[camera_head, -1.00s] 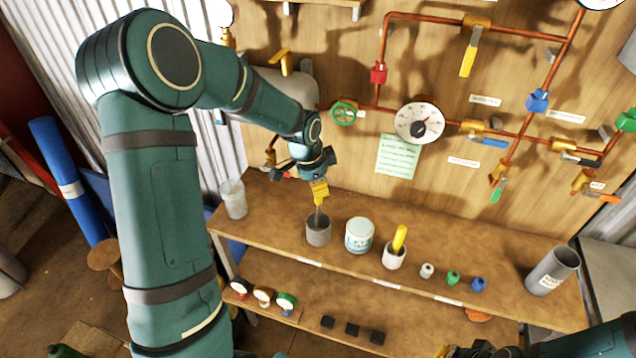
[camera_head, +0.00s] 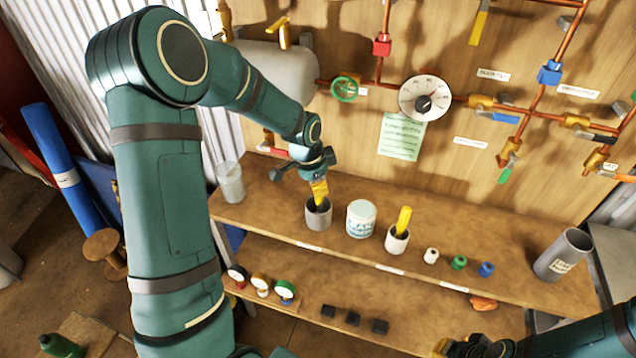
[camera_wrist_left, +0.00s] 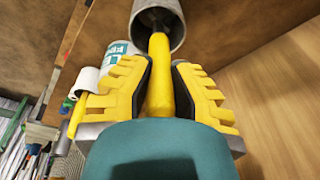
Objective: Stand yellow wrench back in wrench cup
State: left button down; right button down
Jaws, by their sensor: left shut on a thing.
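The yellow wrench shows in the left wrist view (camera_wrist_left: 159,70) as a yellow handle with a dark end inside the mouth of the grey wrench cup (camera_wrist_left: 172,18). My left gripper (camera_head: 319,187) is shut on the handle, with its yellow fingers on both sides. In the head view the grey wrench cup (camera_head: 318,216) stands upright on the upper shelf, directly below the gripper. The wrench (camera_head: 320,203) enters the cup from above. Whether its end touches the cup bottom is hidden. My right gripper (camera_head: 470,348) shows only partly at the bottom edge.
A white tub (camera_head: 361,219) stands right of the cup. Beyond it is a white cup (camera_head: 397,241) with another yellow handle (camera_head: 403,221). A clear beaker (camera_head: 230,182) stands left. Small fittings and a grey tube (camera_head: 563,255) are farther right. Copper pipes and a gauge (camera_head: 425,98) line the wall behind.

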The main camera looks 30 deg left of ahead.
pick_arm(q)
jog(key=shift+f, duration=0.2)
jog(key=c, duration=1)
grip_release()
jog(key=shift+o, duration=0.2)
jog(key=v, duration=1.2)
